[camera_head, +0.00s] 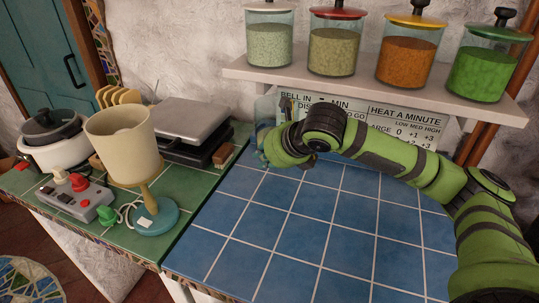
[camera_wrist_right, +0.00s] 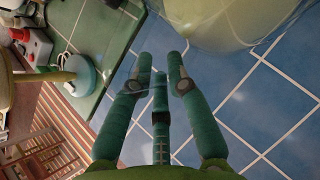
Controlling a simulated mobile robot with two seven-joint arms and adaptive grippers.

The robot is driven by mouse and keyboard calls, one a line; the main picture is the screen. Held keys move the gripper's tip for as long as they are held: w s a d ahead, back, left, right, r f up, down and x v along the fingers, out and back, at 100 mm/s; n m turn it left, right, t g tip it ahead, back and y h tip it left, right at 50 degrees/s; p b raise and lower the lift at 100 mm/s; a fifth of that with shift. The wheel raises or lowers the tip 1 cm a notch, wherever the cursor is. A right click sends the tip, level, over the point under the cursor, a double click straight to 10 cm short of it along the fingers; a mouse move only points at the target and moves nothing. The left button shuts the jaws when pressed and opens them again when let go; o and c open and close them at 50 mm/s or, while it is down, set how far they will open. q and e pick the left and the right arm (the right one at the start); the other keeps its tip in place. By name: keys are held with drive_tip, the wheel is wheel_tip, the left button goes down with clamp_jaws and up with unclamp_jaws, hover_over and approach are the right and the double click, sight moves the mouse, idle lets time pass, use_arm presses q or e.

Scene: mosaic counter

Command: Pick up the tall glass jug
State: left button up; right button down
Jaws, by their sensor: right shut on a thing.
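The tall glass jug (camera_head: 264,107) is clear and hard to make out. In the head view it stands upright at the back left of the blue tiled counter (camera_head: 300,240), below the shelf. My right gripper (camera_head: 268,146) is shut on it, and the hand hides much of its lower part. In the right wrist view the teal fingers of my right gripper (camera_wrist_right: 163,75) show with faint clear glass at them. I cannot tell whether the jug's base touches the counter. My left gripper is not in view.
A shelf (camera_head: 360,93) above holds several filled jars, with a red-lidded jar (camera_head: 333,45) among them. On the green tiles at left stand a lamp (camera_head: 120,135), a grill press (camera_head: 190,120) and a cooker (camera_head: 50,150). The blue tiles in front are clear.

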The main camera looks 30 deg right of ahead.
drive_tip(key=s+a+b, duration=0.8)
drive_tip(key=s+a, duration=0.2)
drive_tip(key=a, duration=0.2)
drive_tip(key=shift+s+r, duration=0.15)
drive_tip(key=shift+s, duration=0.15)
idle(0.3)
